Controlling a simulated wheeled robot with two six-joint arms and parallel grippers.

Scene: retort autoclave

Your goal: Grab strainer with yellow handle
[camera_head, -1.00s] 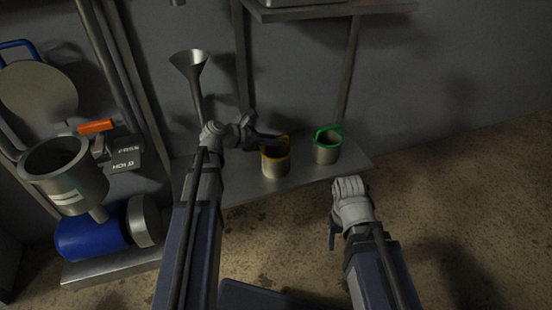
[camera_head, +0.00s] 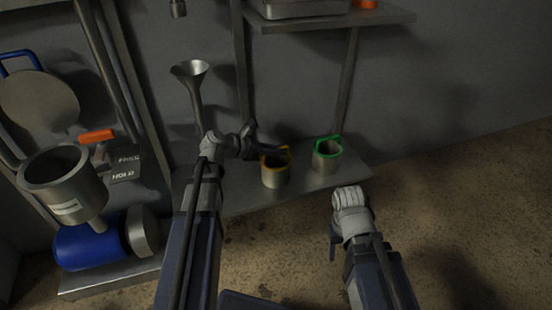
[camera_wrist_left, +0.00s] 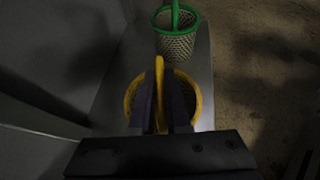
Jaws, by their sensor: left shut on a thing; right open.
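The strainer with the yellow handle (camera_head: 275,174) stands on the low metal shelf, and it also shows in the left wrist view (camera_wrist_left: 188,92). My left gripper (camera_head: 264,147) reaches it from the left. In the left wrist view the fingers of my left gripper (camera_wrist_left: 162,100) are shut on the upright yellow handle, one on each side. The strainer is a mesh basket with a yellow rim, partly hidden behind the fingers. My right gripper (camera_head: 334,238) is over the floor in front of the shelf, apart from both strainers; its fingers are hard to make out.
A green-handled strainer (camera_head: 327,155) stands just right of the yellow one, also seen in the left wrist view (camera_wrist_left: 177,42). A metal funnel (camera_head: 191,72) is behind my left arm. The low shelf (camera_head: 240,200) has bare room in front. An upper shelf (camera_head: 330,22) hangs above.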

